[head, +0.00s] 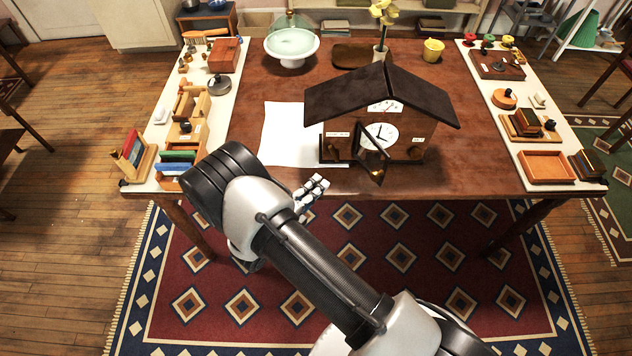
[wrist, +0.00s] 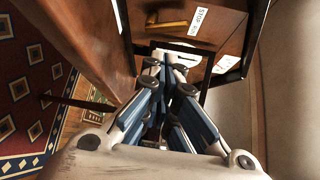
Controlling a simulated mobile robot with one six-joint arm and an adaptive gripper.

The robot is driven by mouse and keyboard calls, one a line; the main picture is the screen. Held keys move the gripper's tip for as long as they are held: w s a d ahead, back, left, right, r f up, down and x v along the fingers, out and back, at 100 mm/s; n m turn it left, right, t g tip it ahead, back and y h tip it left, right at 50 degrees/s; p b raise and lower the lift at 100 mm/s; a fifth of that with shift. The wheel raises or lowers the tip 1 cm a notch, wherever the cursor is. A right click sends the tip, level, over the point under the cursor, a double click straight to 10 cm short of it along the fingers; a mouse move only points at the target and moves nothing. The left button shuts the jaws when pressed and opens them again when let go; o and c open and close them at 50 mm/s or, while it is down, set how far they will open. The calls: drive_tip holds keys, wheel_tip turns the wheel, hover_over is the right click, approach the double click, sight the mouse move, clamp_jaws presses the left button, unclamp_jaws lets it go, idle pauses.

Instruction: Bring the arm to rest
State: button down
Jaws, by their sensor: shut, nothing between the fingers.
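My gripper (head: 318,187) is at the near edge of the table, just left of the house-shaped clock. Its fingers are together and empty. In the wrist view the gripper (wrist: 168,62) points at the clock's wooden front, where a white label (wrist: 198,20) shows. My arm reaches up from the lower right of the head view, bends at a dark elbow and comes back toward the table edge. The house-shaped clock (head: 345,98) has a dark roof, a white dial and a small open door frame at its front. A gap between fingertips and clock is hard to judge.
The wooden table (head: 470,170) has a white sheet (head: 280,135) left of the clock. White strips with small wooden items line both sides. A cake stand (head: 291,46), a flower vase (head: 381,54) and a yellow cup (head: 433,49) stand at the back. Rug and floor in front are clear.

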drive_tip(key=shift+d+r, duration=0.1)
idle(0.3)
drive_tip(key=s+d+r+m+g, duration=0.4)
drive_tip(key=d+r+m+g, duration=0.2)
drive_tip(key=d+r+m, duration=0.35)
drive_tip(key=s+d+r+m+g, duration=0.4)
drive_tip(key=d+r+m+g, duration=0.2)
drive_tip(key=r+m, duration=0.55)
drive_tip(key=s+a+r+m+t+y, duration=0.1)
drive_tip(key=s+r+m+y, duration=0.4)
drive_tip(key=s+m, duration=0.3)
drive_tip(key=s+a+r+m+t+y, duration=0.2)
drive_tip(key=s+r+m+y, duration=0.3)
drive_tip(key=s+m, duration=0.4)
drive_tip(key=m+y, duration=0.1)
drive_tip(key=m, duration=0.6)
drive_tip(key=shift+s+t, duration=0.15)
drive_tip(key=shift+t, duration=0.15)
